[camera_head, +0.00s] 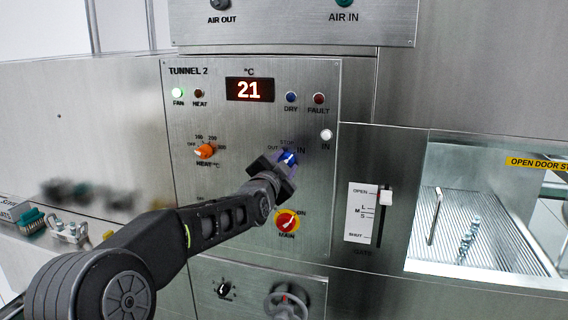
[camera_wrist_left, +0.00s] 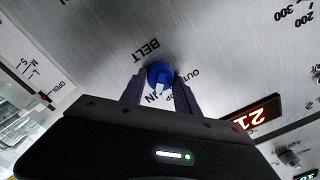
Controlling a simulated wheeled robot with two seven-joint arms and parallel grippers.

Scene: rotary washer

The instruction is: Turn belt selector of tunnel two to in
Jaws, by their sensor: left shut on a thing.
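The tunnel two panel (camera_head: 250,125) carries a blue belt selector knob (camera_head: 290,158) with OUT, STOP and IN labels around it. My left gripper (camera_head: 284,163) is shut on this knob, reaching it from the lower left and hiding part of it. The left wrist view shows the blue knob (camera_wrist_left: 160,74) between my two fingers, under the BELT label. Its white mark points towards the IN label, close to the STOP label, which is partly hidden by a finger. My right gripper is not in view.
Left of the knob is an orange heat knob (camera_head: 204,151); below it is a red and yellow main switch (camera_head: 287,222). A pale round lamp (camera_head: 326,135) sits above an IN label. A gate slider (camera_head: 386,197) is to the right. The display (camera_head: 249,89) reads 21.

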